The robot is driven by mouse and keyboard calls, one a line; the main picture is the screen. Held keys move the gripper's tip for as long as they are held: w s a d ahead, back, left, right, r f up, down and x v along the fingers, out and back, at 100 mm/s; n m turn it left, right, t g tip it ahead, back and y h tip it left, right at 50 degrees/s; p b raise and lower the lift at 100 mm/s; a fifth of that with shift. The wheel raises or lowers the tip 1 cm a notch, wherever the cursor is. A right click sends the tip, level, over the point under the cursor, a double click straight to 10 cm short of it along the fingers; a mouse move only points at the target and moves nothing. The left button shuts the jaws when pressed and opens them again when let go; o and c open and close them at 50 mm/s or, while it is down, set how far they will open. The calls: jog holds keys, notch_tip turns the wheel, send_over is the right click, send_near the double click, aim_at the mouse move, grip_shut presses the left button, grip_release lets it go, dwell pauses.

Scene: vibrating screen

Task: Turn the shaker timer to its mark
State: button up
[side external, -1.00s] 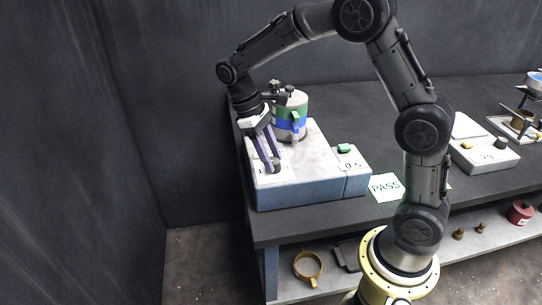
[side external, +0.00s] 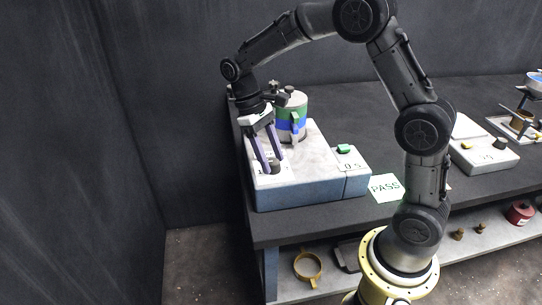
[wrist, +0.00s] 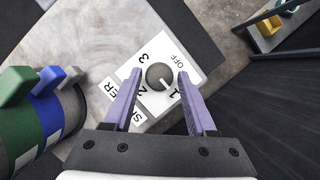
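The dark round timer knob (wrist: 160,76) sits on a white dial plate (wrist: 187,62) marked OFF, 1, 2 and 3. A pale line on the knob points toward the 1. My gripper (wrist: 160,74) is open, with its two purple fingers on either side of the knob. A gap shows between each finger and the knob in the wrist view. In the side view the fingers (side external: 270,168) reach down to the knob on top of the grey-and-blue shaker base (side external: 310,193).
A sieve stack with green and blue bands (side external: 291,117) stands on the base just behind my gripper. A small box with a green button (side external: 344,148) adjoins the base at right. A PASS card (side external: 385,187) lies on the dark bench.

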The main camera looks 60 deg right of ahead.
jog(key=shift+o, duration=1.1)
jog(key=v, duration=1.3)
jog(key=shift+w+r, duration=0.15)
jog(key=shift+r, duration=0.2)
